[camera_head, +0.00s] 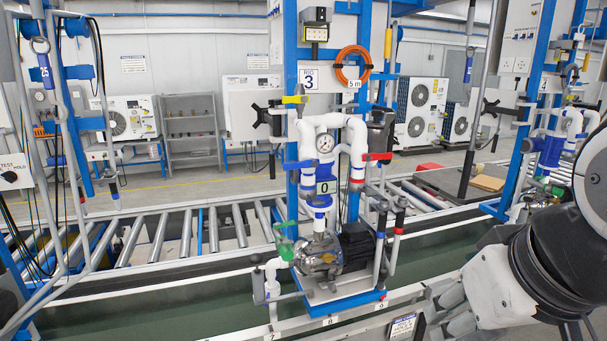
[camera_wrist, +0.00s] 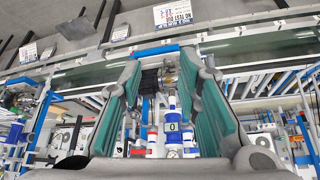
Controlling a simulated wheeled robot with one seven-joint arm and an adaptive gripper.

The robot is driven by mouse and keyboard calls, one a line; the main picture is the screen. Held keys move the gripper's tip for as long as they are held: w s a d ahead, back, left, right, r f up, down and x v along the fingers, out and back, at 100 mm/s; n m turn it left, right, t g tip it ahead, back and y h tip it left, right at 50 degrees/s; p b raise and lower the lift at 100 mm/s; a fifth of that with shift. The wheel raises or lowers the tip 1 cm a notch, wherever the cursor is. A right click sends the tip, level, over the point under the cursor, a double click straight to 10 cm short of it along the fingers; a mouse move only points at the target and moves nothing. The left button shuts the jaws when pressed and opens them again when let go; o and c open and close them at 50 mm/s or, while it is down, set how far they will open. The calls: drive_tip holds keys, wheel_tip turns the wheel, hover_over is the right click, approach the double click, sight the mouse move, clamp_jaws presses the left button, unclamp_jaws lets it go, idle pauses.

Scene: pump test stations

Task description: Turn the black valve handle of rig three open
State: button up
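Rig three (camera_head: 308,78) stands at the middle of the head view, with a white pipe loop, a gauge and a pump with a black motor (camera_head: 357,245). It carries yellow (camera_head: 295,99), red (camera_head: 378,157), blue (camera_head: 300,165) and green (camera_head: 287,228) handles. Black parts show beside the loop at left (camera_head: 268,117) and right (camera_head: 380,132); I cannot tell which is the black valve handle. My gripper (camera_head: 445,305) is low at the right of the head view, apart from the rig. In the wrist view my gripper (camera_wrist: 162,68) is open and empty, the rig seen between its teal pads.
A roller conveyor (camera_head: 160,232) runs behind the rig, and a green belt strip (camera_head: 140,312) runs along the front. Rig four (camera_head: 540,100) stands at the right. Grey posts and hanging hoses (camera_head: 45,160) crowd the left. Signs hang at the front edge (camera_head: 402,327).

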drive_tip(key=w+f+g+h+b, duration=0.25)
drive_tip(key=w+f+b, duration=0.55)
drive_tip(key=w, duration=0.9)
drive_tip(key=n+t+h+b, duration=0.75)
drive_tip(key=h+b, duration=0.35)
drive_tip(key=b, duration=0.3)
approach(324, 280)
drive_tip(key=x, duration=1)
drive_tip(key=shift+w+f, duration=0.15)
drive_tip(key=shift+f, duration=0.2)
clamp_jaws()
